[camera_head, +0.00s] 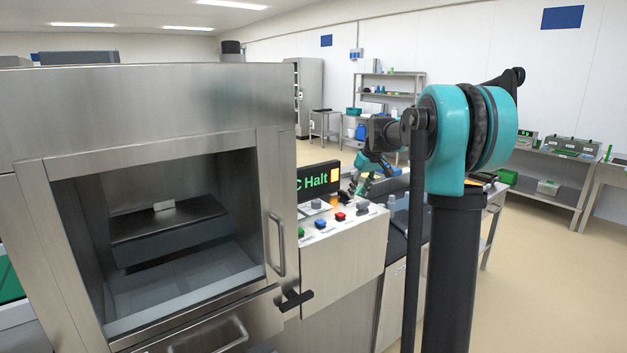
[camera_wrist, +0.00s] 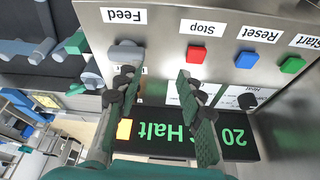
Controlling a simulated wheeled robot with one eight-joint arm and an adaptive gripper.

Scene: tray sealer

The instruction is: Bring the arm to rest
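My arm reaches over the tray sealer's control panel (camera_head: 345,240). My gripper (camera_head: 361,186) is small and partly hidden in the head view, just above the panel's far end. In the wrist view my gripper (camera_wrist: 157,84) shows two dark padded fingers spread apart, with nothing between them. They point toward the panel, near the grey Feed knob (camera_wrist: 126,54) and the red Stop button (camera_wrist: 198,54). The left finger overlaps the knob's edge in the picture; I cannot tell whether they touch. The display (camera_head: 318,179) reads Halt beside a lit orange block.
The blue Reset button (camera_wrist: 246,60) and green Start button (camera_wrist: 292,65) sit on the same panel. The sealer's chamber (camera_head: 170,240) stands open at left, with door handles projecting. Benches and shelves (camera_head: 390,90) stand behind; floor at right is clear.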

